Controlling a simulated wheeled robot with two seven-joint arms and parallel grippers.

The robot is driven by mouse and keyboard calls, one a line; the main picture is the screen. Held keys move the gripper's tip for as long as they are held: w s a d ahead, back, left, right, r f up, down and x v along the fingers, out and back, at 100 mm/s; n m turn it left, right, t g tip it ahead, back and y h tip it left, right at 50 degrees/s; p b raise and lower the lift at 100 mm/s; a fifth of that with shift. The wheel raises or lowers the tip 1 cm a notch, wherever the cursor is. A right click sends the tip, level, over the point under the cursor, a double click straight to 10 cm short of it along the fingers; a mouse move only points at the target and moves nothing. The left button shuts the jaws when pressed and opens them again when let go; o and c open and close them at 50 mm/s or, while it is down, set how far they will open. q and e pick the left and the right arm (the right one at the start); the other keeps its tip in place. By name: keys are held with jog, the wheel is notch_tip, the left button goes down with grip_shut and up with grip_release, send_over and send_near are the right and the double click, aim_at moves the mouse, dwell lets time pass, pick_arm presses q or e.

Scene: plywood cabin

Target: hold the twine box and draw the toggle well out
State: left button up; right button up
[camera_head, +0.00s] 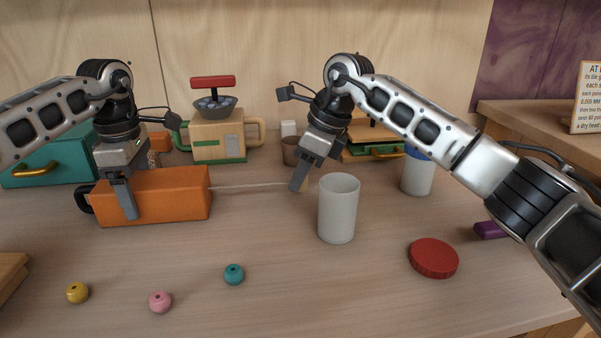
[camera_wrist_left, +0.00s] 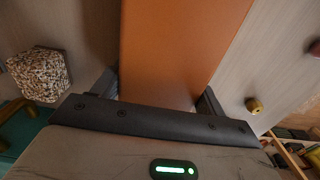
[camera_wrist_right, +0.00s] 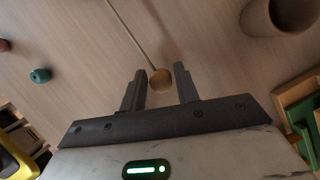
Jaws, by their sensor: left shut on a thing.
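The orange twine box (camera_head: 170,195) stands on the table at the left. My left gripper (camera_head: 128,212) is shut across it; in the left wrist view the box (camera_wrist_left: 175,50) sits between the fingers. A thin pale cord (camera_head: 250,186) runs from the box's right side to the wooden toggle (camera_head: 306,186), partly hidden behind my right gripper (camera_head: 297,187). In the right wrist view the toggle (camera_wrist_right: 160,80) lies at the cord's end, between the fingertips, with gaps showing on both sides. My right gripper is open.
A grey cup (camera_head: 338,210) stands just right of my right gripper. A red lid (camera_head: 433,258) lies at front right. Yellow (camera_head: 78,292), pink (camera_head: 160,301) and teal (camera_head: 234,274) beads lie in front. A scale (camera_head: 218,138) and a teal box (camera_head: 45,165) stand behind.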

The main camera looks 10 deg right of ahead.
jog(key=v, duration=1.1)
jog(key=shift+d+r, duration=0.25)
jog(key=shift+r, duration=0.1)
pick_arm(q)
jog(key=o, duration=1.2)
jog(key=shift+o, duration=0.2)
jog(key=shift+r, duration=0.1)
